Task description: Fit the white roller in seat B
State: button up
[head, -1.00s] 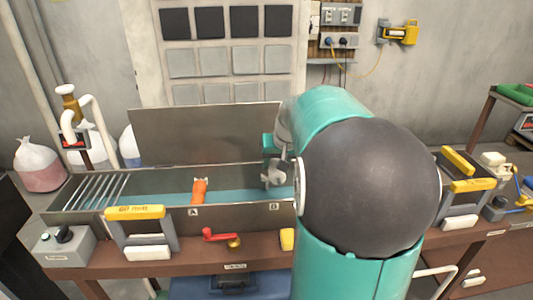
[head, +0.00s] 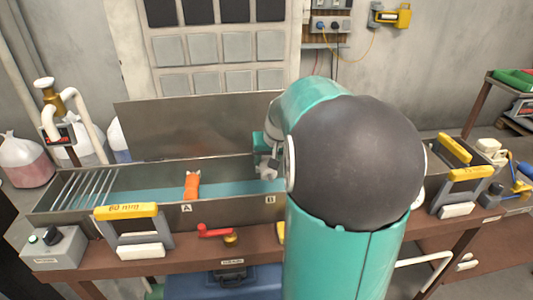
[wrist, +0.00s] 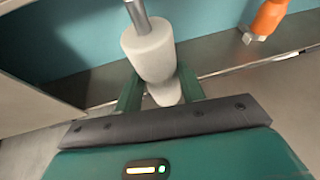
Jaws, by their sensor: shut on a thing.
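The white roller (wrist: 150,50) is in my gripper in the wrist view, between the two green fingers (wrist: 160,85). It is a pale tapered piece with a grey metal shaft at its upper end. In the head view my gripper (head: 267,163) is over the right part of the long metal trough (head: 110,200), just above the label B (head: 269,199). My arm hides part of that area. The roller cannot be made out clearly in the head view, and I cannot tell whether it touches the seat. An orange piece (head: 192,185) stands in the trough above label A.
A raised metal lid (head: 190,130) stands behind the trough. In front are a yellow-topped 60 mm holder (head: 125,211), a red crank (head: 215,230) and a grey button box (head: 55,248). More yellow-topped holders (head: 467,174) stand at right. The blue trough floor between A and B is clear.

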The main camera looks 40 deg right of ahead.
jog(key=shift+f, duration=4.05)
jog(key=shift+f, duration=0.1)
jog(key=o, duration=1.3)
jog(key=v, duration=1.3)
jog(key=shift+s+r, duration=0.15)
jog(key=shift+r, duration=0.2)
jog(key=shift+a, duration=0.1)
